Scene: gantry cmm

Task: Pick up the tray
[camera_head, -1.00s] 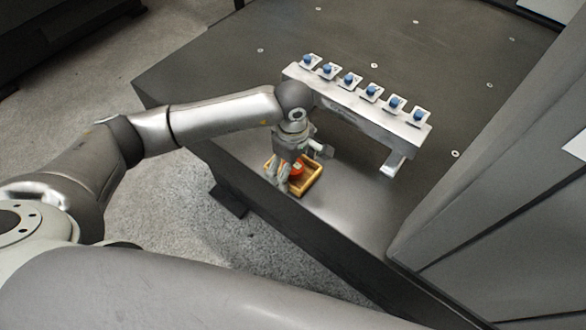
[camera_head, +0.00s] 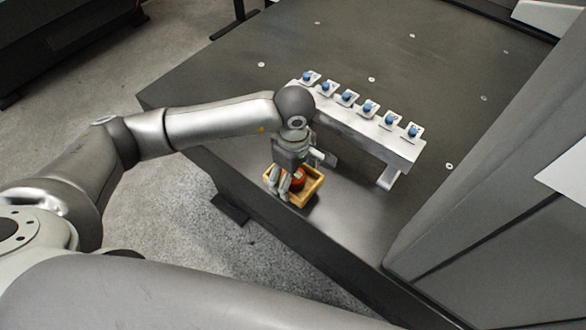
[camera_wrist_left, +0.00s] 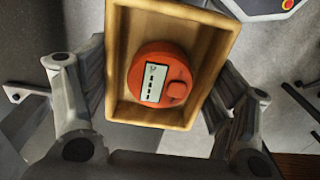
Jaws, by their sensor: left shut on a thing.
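The tray (camera_head: 312,192) is a small tan wooden box, open at the top, near the front edge of the dark table. It holds a round orange-red device with a pale display (camera_wrist_left: 154,84), partly hidden by my gripper in the head view. My left gripper (camera_head: 284,183) comes down from above and is shut on the tray. In the left wrist view its fingers lie on both sides of the tray (camera_wrist_left: 118,60). A dark shadow shows beside the tray; I cannot tell for sure how far it is above the table. My right gripper is out of view.
A metal rack (camera_head: 365,130) with several blue-topped pieces stands just behind my left gripper. A large grey machine column (camera_head: 480,180) rises at the right. The dark table (camera_head: 400,75) is clear behind the rack.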

